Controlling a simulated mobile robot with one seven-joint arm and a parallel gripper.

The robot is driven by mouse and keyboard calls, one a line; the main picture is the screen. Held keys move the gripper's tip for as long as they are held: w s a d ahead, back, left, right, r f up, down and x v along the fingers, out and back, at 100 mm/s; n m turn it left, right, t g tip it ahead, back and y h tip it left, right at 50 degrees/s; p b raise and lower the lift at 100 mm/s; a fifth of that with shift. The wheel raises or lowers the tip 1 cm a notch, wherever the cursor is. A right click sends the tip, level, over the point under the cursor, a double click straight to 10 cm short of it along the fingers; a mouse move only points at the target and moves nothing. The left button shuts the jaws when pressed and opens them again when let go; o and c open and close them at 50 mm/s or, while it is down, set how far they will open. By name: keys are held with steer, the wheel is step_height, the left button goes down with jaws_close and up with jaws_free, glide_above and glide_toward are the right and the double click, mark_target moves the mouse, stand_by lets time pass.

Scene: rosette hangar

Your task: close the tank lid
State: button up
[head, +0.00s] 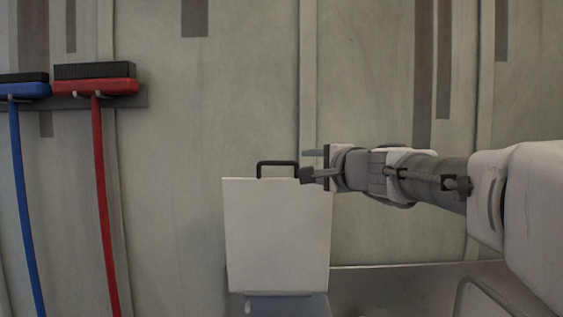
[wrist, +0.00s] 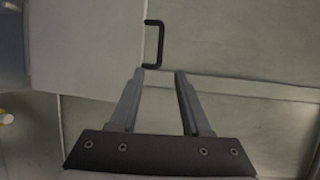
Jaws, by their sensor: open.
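The tank lid (head: 277,235) is a pale square panel standing upright, raised open, in the head view. A black handle (head: 277,165) sticks up from its top edge. The lid (wrist: 85,45) also fills the upper left of the wrist view, with its handle (wrist: 160,44) on its right edge. My gripper (head: 304,165) is open and empty beside the lid's top right corner, just right of the handle. In the wrist view my two fingers (wrist: 160,72) point toward the handle's lower end; I cannot tell whether they touch it. The tank (head: 287,304) shows only partly below the lid.
A blue broom (head: 22,190) and a red broom (head: 101,190) hang on the wall at the left. The grey panelled wall (head: 200,130) stands behind the lid. A metal rail (head: 470,285) shows at the lower right, below my arm. The space above the lid is clear.

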mark_target(280, 163)
steer(key=p+x, duration=0.4)
steer(key=x, duration=1.1)
steer(key=shift+w+r, duration=0.15)
steer(key=shift+w, duration=0.15)
steer(key=shift+p+x, duration=0.45)
steer(key=shift+x, duration=0.5)
jaws_close()
